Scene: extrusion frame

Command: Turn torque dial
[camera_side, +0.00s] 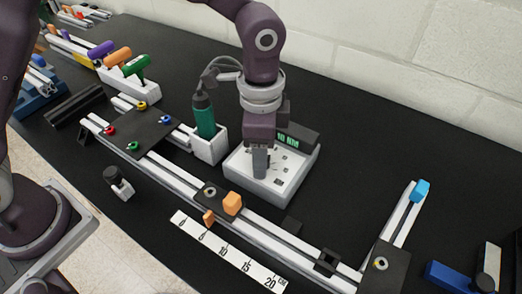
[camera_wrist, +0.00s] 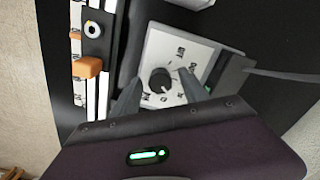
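The torque dial is a round black knob (camera_wrist: 160,80) with a light pointer mark, on the white printed face of a control box (camera_side: 291,183). The box also shows in the wrist view (camera_wrist: 205,55). My gripper (camera_wrist: 160,76) is over the box face, its two grey fingers apart on either side of the knob with space between. No contact with the knob can be made out. In the side view my gripper (camera_side: 260,170) points down at the box face and hides the knob. A green-lit display (camera_side: 288,141) reading in NM is partly hidden.
A green screwdriver (camera_side: 204,117) stands in a white holder (camera_side: 210,146) left of the box. An aluminium rail frame with an orange block (camera_side: 232,203) runs in front. A ruler strip (camera_side: 225,252) lies nearer. The black table behind the box is clear.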

